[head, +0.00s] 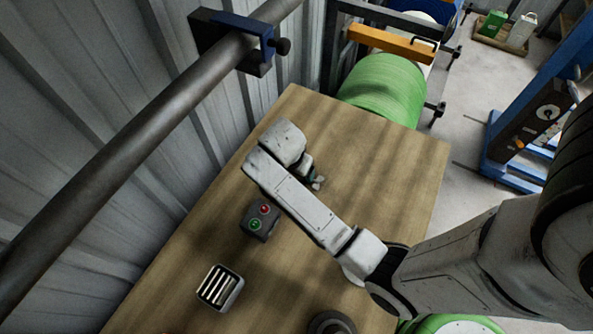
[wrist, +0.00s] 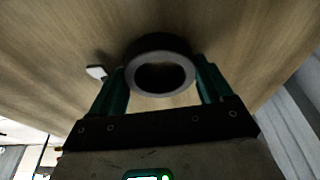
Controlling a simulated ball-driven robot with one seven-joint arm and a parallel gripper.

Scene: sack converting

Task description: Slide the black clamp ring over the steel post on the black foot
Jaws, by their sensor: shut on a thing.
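My gripper (wrist: 160,84) has its two teal fingers shut on the black clamp ring (wrist: 160,46), one finger at each side. The ring's round opening faces the camera and looks empty. In the head view my gripper (head: 317,182) is over the wooden table, mostly hidden behind my wrist, and the ring cannot be made out there. A round dark thing (head: 332,322) stands at the bottom edge of the head view, cut off by the frame. It may be the black foot; I cannot make out a steel post on it. The wrist view shows no post.
A control box (head: 260,219) with red and green buttons and a slotted grey container (head: 220,288) stand on the wooden table (head: 290,265). A green roll (head: 385,86) lies beyond the far edge. A small pale thing (wrist: 96,72) shows beside the left finger.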

